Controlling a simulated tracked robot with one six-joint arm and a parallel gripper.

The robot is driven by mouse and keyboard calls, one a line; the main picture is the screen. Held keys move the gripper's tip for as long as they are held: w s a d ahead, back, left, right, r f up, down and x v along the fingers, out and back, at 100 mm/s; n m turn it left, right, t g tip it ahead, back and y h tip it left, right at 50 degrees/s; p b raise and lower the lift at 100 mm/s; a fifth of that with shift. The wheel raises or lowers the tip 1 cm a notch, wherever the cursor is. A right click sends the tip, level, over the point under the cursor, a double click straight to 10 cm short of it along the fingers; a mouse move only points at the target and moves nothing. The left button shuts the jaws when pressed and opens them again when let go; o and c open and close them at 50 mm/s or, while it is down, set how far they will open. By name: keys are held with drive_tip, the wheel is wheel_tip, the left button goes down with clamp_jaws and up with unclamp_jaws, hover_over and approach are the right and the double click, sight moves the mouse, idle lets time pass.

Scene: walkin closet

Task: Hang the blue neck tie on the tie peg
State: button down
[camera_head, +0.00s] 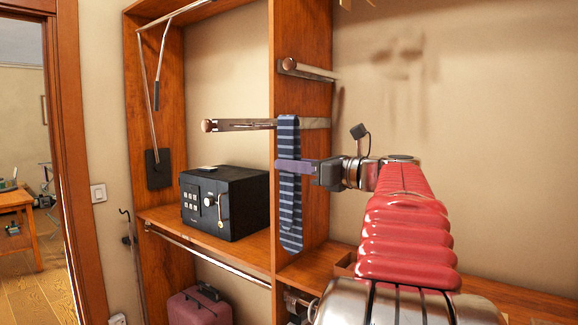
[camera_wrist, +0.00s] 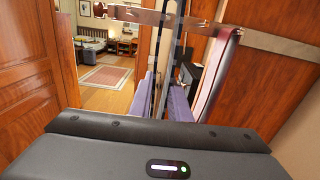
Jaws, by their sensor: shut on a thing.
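The blue neck tie (camera_head: 289,208), dark with pale stripes, hangs nearly upright in the head view. My gripper (camera_head: 284,167) is shut on it above its middle. Its top reaches a level metal peg (camera_head: 243,125) with a wooden knob at the left end and overlaps it; I cannot tell whether the tie is over the peg or in front. In the wrist view, the purple fingers (camera_wrist: 165,95) close on a dark strip of the tie (camera_wrist: 175,45), beside the peg (camera_wrist: 185,27). A reddish strip (camera_wrist: 216,72) hangs at the peg further right; I cannot tell what it is.
Another peg (camera_head: 305,70) sits higher on the wooden divider (camera_head: 302,25). A black safe (camera_head: 225,202) stands on the shelf left of the tie. A hanging rail (camera_head: 205,255) and a reddish suitcase (camera_head: 200,307) are below. A doorway opens at the far left.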

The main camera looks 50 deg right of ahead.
drive_tip(key=shift+a, duration=0.1)
drive_tip(key=a, duration=0.6)
drive_tip(key=shift+s, duration=0.25)
idle(1.0)
drive_tip(key=w, duration=0.4)
drive_tip(key=shift+a+f, duration=0.25)
drive_tip(key=shift+w, duration=0.2)
drive_tip(key=shift+w+a, duration=0.2)
drive_tip(key=shift+w, duration=2.15)
drive_tip(key=shift+f, duration=0.45)
idle(1.3)
